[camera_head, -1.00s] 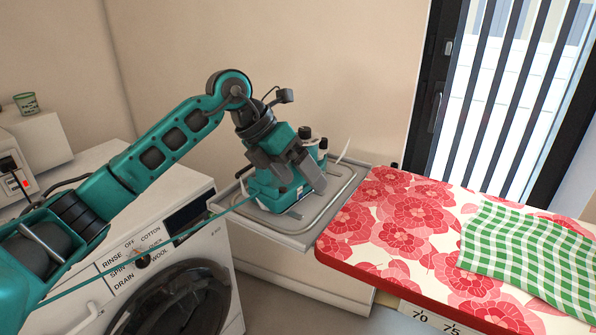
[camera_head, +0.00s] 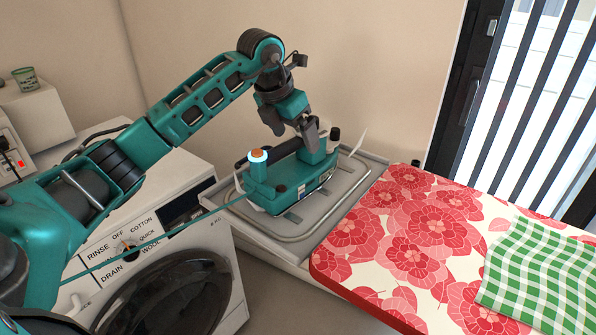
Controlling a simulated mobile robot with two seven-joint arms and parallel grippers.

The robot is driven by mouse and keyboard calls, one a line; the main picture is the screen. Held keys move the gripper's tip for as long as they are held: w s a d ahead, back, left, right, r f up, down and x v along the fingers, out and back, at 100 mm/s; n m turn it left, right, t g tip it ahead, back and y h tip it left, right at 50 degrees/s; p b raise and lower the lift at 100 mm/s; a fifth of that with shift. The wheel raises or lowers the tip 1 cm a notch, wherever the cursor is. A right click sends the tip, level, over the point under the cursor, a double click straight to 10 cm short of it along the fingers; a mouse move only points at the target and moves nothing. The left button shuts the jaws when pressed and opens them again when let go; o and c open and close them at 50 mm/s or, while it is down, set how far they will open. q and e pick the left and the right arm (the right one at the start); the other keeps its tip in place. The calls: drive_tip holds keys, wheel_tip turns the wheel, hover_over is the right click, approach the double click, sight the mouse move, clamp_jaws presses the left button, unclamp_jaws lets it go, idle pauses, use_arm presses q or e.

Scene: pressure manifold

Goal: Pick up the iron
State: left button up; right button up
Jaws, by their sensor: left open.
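The teal iron (camera_head: 290,188) rests on the metal tray-like stand (camera_head: 240,221) at the end of the ironing board. It has a white and orange knob at its left end and dark parts on top. My left gripper (camera_head: 293,134) is above the iron, with its dark fingers apart and pointing down at the upper part of the iron. Its fingers overlap the iron's top in this view, and I cannot tell whether they touch it. The iron's handle is partly hidden behind the fingers. My right gripper is not in view.
A teal cord (camera_head: 170,232) runs from the iron to the lower left. The ironing board (camera_head: 400,235) has a red flowered cover and a green checked cloth (camera_head: 540,270). A washing machine (camera_head: 205,262) stands left of the stand. The wall is behind.

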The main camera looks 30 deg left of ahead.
use_arm(q)
drive_tip(key=x, duration=0.5)
drive_tip(key=shift+w+a+f, duration=0.15)
drive_tip(key=shift+w+a, duration=0.1)
drive_tip(key=shift+w, duration=0.2)
drive_tip(key=shift+c, duration=0.2)
drive_tip(key=c, duration=1.1)
drive_tip(key=shift+w+r, duration=0.1)
drive_tip(key=shift+r, duration=0.1)
drive_tip(key=shift+c, duration=0.3)
drive_tip(key=shift+r, duration=0.25)
wheel_tip(320, 180, up, 13)
drive_tip(key=p, duration=0.1)
wheel_tip(320, 180, up, 6)
hover_over(298, 136)
drive_tip(key=shift+w+r+p, duration=0.1)
drive_tip(key=shift+w+p, duration=0.25)
drive_tip(key=shift+r, duration=0.1)
